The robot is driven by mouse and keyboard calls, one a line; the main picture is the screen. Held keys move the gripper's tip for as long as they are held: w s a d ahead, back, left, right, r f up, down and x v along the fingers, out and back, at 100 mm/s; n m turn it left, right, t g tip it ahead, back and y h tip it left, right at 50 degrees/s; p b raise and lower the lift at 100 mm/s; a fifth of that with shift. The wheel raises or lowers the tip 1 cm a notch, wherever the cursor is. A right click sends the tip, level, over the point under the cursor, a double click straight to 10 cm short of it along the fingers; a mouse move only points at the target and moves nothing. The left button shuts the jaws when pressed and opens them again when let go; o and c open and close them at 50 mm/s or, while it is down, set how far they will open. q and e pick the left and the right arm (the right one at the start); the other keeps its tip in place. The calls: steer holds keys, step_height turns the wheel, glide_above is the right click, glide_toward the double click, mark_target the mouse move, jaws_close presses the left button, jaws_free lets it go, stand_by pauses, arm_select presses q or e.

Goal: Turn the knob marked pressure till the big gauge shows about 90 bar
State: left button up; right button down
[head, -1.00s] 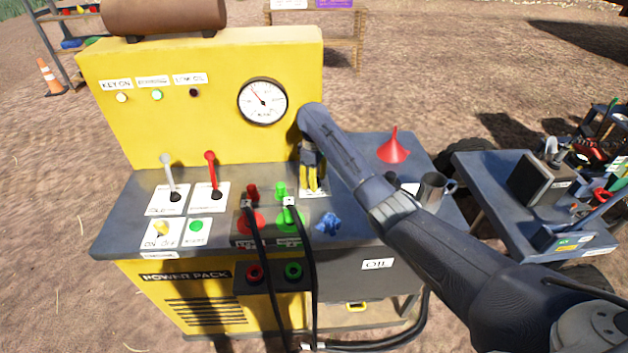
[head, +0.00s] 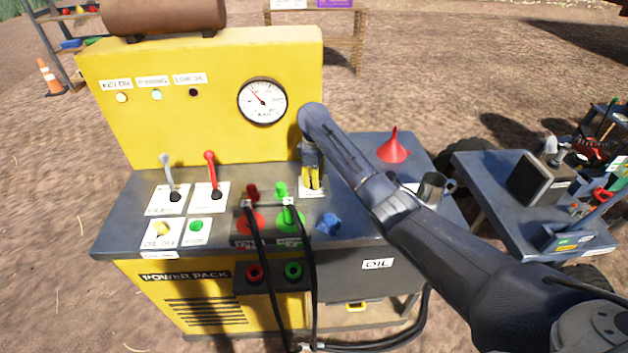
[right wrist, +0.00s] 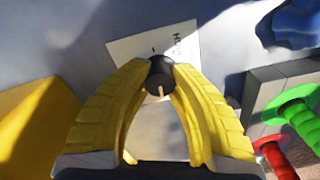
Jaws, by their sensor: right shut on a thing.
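The big round gauge (head: 262,101) is on the yellow upright panel of the power pack. Its needle points up and to the left; the numbers are too small to read. My right gripper (head: 313,188) points down at the worktop below and right of the gauge. In the right wrist view its yellow fingers (right wrist: 160,85) are shut on a dark round knob (right wrist: 160,74) with a pale pointer mark. The knob stands on a white label plate (right wrist: 131,47), whose lettering is only partly visible. In the head view the fingers hide the knob. My left gripper is not in view.
A grey lever (head: 168,172) and a red lever (head: 212,172) stand left. A red funnel (head: 394,146) and a metal mug (head: 433,188) stand right.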

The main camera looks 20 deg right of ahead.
steer(key=c, duration=1)
jaws_free()
steer(key=shift+c, duration=0.2)
steer(key=shift+r, duration=0.1)
step_height(320, 180, up, 12)
